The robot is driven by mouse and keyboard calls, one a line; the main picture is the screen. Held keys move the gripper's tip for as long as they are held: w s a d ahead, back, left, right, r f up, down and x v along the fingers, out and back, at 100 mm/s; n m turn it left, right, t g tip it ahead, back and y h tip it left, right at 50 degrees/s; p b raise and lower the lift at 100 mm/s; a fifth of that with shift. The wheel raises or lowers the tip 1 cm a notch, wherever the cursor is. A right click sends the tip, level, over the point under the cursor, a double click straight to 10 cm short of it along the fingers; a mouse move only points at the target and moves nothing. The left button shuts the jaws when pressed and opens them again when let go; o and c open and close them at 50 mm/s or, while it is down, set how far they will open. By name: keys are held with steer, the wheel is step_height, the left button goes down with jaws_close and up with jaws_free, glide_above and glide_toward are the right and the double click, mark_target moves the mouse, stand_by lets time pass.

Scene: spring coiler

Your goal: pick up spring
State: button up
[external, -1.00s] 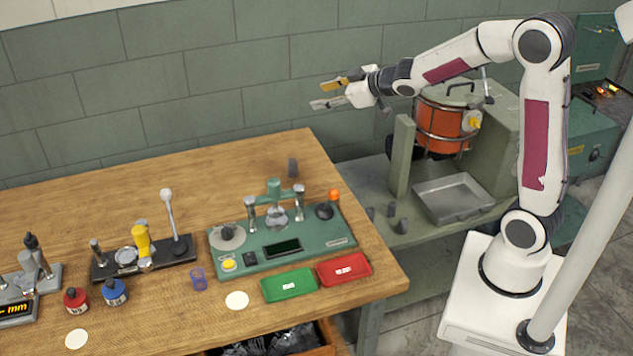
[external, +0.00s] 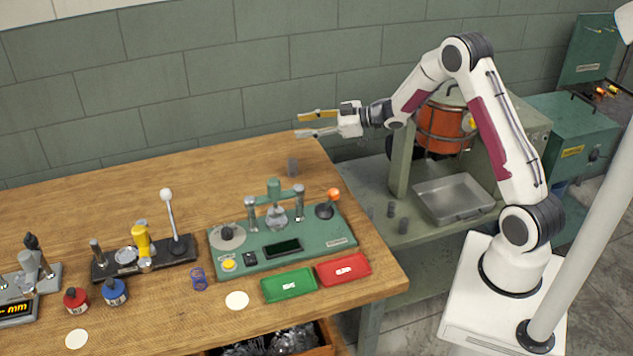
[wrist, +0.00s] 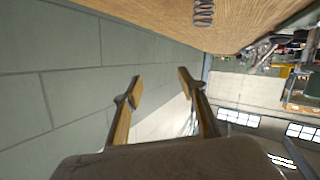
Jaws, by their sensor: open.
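A small dark grey coil spring (external: 292,166) stands near the back edge of the wooden table in the external view. It also shows at the top of the wrist view as a spring (wrist: 204,12) on the wood. My gripper (external: 300,124) is open and empty, pointing left, above and behind the spring and apart from it. A small blue coil-like object (external: 199,279) stands farther forward on the table.
A green device (external: 340,243) with posts and an orange-knobbed lever stands in front of the spring. Green (external: 270,290) and red (external: 330,273) trays lie before it. A metal tray (external: 470,212) sits on the right bench. The table's back left is clear.

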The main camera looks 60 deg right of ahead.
mark_target(292, 168)
steer(key=s+f+y, duration=0.1)
steer(key=f+y, duration=0.1)
steer(key=f, duration=0.1)
steer(key=s+f+y, duration=0.2)
steer(key=f, duration=0.1)
steer(key=s+f+n+y, duration=0.1)
steer(key=s+f, duration=0.1)
steer(key=f, duration=0.1)
steer(key=shift+s+a+f+y, duration=0.2)
steer(key=shift+s+f+y, duration=0.05)
steer(key=shift+f+y, duration=0.15)
steer(key=shift+s+f+y, duration=0.4)
steer(key=shift+s, duration=0.2)
steer(key=shift+a, duration=0.1)
steer(key=shift+x, duration=1.35)
steer(key=shift+x, duration=2.6)
steer(key=shift+r, duration=0.15)
jaws_close()
